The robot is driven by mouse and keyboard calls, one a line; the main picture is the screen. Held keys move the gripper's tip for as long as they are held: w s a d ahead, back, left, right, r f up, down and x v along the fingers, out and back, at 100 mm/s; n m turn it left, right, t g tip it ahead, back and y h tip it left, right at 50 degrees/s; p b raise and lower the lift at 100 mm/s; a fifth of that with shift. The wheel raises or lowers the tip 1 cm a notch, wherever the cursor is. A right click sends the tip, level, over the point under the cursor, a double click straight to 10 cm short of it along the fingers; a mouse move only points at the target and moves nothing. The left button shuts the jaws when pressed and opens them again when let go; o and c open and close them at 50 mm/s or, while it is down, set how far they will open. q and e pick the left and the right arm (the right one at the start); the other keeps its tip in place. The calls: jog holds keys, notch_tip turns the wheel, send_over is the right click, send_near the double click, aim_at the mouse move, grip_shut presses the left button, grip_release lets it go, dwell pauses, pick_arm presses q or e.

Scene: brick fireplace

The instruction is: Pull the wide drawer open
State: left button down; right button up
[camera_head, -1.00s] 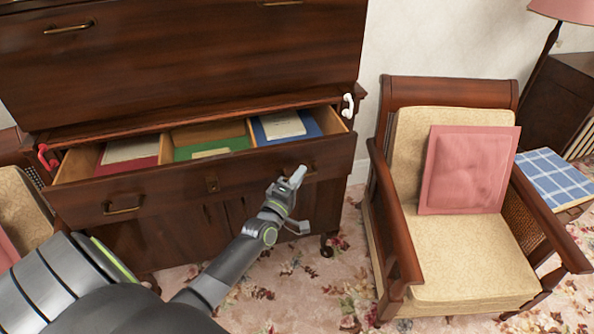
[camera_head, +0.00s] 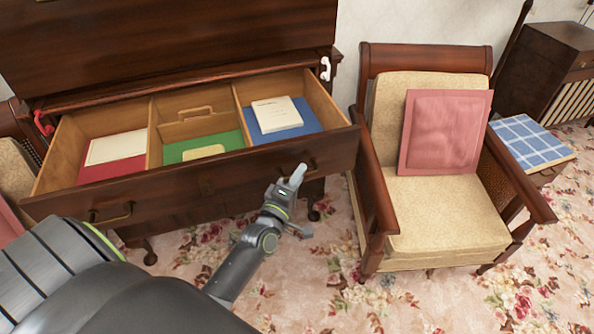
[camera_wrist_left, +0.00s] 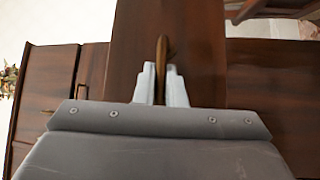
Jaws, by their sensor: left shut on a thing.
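The wide drawer (camera_head: 215,172) is pulled well out of the dark wooden cabinet (camera_head: 150,45). Its three compartments show, with red, green and blue linings. My left gripper (camera_head: 292,178) is at the right end of the drawer front, shut on the right brass handle. In the left wrist view the handle (camera_wrist_left: 162,62) stands between the two pale fingers of the left gripper (camera_wrist_left: 161,84). The left brass handle (camera_head: 110,213) is free. My right gripper is not in view.
Papers or books (camera_head: 277,114) lie in the drawer, and a wooden carrier with a handle stands in the middle compartment. An armchair (camera_head: 425,215) with a pink cushion (camera_head: 444,132) stands close on the right. Floral carpet (camera_head: 320,265) lies clear in front.

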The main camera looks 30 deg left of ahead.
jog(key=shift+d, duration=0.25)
pick_arm(q)
jog(key=c, duration=1.5)
grip_release()
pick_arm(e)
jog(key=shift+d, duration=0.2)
pick_arm(q)
jog(key=shift+s+f, duration=0.1)
jog(key=shift+s, duration=0.05)
